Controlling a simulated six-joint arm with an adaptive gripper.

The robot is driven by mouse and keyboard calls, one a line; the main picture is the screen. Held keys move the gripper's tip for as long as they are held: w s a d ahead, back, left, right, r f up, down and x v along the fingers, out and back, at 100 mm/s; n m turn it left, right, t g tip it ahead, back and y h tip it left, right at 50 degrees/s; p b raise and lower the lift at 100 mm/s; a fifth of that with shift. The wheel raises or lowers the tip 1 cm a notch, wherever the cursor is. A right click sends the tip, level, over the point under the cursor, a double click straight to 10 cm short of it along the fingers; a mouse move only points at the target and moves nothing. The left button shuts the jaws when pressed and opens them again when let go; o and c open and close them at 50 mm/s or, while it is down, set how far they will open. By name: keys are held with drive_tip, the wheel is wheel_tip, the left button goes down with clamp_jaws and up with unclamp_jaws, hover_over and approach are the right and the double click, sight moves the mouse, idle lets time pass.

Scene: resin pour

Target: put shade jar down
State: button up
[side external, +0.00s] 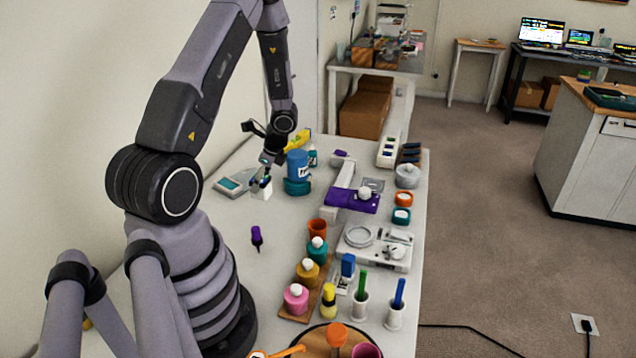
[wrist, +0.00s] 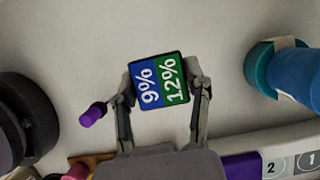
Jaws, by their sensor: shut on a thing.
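The shade jar (side external: 262,191) is a small white block-like jar at the left of the bench in the side view. My gripper (side external: 262,179) is shut on the jar from above, with one finger on each side in the wrist view (wrist: 165,92). The jar is at or just above the white table (side external: 215,222); I cannot tell whether its base touches.
A blue container on a teal base (side external: 297,187) stands close to the right of the jar. A grey device with a teal panel (side external: 236,182) lies to its left. The table between is clear.

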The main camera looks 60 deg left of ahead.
wheel_tip(320, 180, down, 7)
drive_tip(key=shift+f, duration=0.1)
idle(0.4)
drive_tip(key=o, duration=1.2)
drive_tip(key=shift+f, duration=0.1)
